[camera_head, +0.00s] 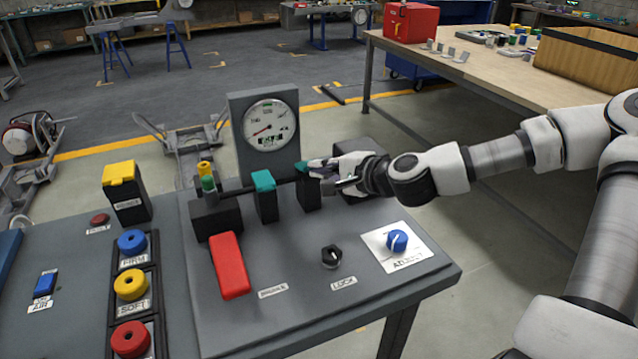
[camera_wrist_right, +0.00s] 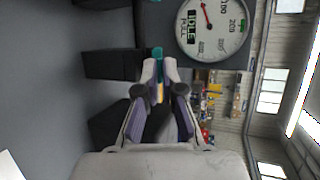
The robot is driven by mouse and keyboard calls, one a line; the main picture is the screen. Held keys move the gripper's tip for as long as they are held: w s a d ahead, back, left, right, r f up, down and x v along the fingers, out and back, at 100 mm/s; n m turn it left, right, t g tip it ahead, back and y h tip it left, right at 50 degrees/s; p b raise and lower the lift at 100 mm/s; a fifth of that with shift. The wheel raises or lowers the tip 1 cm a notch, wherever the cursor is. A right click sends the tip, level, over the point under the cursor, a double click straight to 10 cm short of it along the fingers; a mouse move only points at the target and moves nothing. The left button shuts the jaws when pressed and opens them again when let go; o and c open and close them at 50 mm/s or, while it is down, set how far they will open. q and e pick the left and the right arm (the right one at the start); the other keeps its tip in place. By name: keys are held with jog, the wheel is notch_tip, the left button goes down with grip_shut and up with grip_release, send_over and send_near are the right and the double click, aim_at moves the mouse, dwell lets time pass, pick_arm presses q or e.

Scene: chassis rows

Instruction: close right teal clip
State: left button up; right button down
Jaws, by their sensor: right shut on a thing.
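The right teal clip (camera_head: 302,167) sits on top of a black block (camera_head: 309,196) on the grey panel, mostly covered by my right gripper. My right gripper (camera_head: 314,171) comes in from the right with its fingers at this clip. In the right wrist view the fingertips (camera_wrist_right: 159,68) close on a teal edge (camera_wrist_right: 157,52). I cannot tell from these views how far the clip is tilted. A second teal clip (camera_head: 263,181) sits on another black block to the left. My left gripper is not in view.
A gauge (camera_head: 271,127) on a grey upright stands behind the clips. A red lever (camera_head: 229,265), a black knob (camera_head: 332,256) and a blue knob (camera_head: 397,240) are in front. Coloured buttons (camera_head: 131,284) line the left.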

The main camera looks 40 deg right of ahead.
jog(key=shift+s+f+n+t+b, duration=0.2)
jog(key=shift+f+t+b, duration=0.35)
jog(key=shift+b, duration=0.4)
jog(key=shift+s+f+n+t+b, duration=0.1)
jog(key=shift+f+n+t+b, duration=0.1)
jog(key=shift+f+t+b, duration=0.45)
jog(key=shift+r, duration=0.25)
jog(key=c, duration=1.3)
grip_release()
